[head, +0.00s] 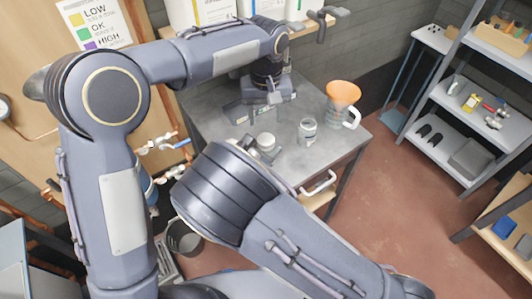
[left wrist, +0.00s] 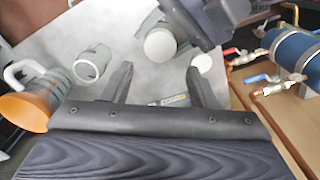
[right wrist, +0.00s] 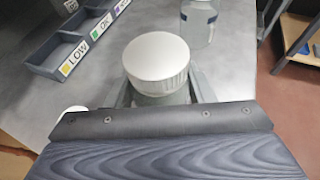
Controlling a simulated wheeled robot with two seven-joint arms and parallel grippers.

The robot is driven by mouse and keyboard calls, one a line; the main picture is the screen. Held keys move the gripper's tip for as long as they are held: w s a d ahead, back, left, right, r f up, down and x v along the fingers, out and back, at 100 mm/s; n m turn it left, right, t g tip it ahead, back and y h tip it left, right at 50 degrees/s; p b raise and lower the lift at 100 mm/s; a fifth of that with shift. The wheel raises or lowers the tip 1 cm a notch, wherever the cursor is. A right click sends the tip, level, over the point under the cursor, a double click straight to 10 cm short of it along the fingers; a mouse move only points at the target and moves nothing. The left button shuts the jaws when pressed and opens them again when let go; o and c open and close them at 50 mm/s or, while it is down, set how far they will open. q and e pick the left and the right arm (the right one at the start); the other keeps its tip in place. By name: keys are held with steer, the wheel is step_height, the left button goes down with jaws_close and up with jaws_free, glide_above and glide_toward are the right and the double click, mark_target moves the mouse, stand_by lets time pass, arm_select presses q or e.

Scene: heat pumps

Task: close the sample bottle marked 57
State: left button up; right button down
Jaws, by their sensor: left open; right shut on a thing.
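A bottle with a wide white lid (right wrist: 155,62) stands between the fingers of my right gripper (right wrist: 160,97), which is shut on it below the lid. This white lid also shows in the head view (head: 265,141) and the left wrist view (left wrist: 160,45). A clear jar with a blue-banded label (right wrist: 198,22) stands apart on the table, and in the head view (head: 307,131). A small white round piece (left wrist: 202,62) lies near the held bottle. My left gripper (left wrist: 160,80) is open and empty above the table. I cannot read the number 57 on anything.
A grey tray with LOW, OK and HIGH labels (right wrist: 75,42) lies on the grey table (head: 215,103). A jug with an orange funnel (head: 342,98) stands near the right edge. Pipes with red and blue valve handles (left wrist: 262,80) are beside the table. Shelves (head: 470,105) stand at right.

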mark_target(266, 139)
arm_select(q)
steer(key=shift+n, duration=0.5)
steer(key=shift+f, duration=4)
steer(key=c, duration=0.8)
steer(key=shift+c, duration=0.2)
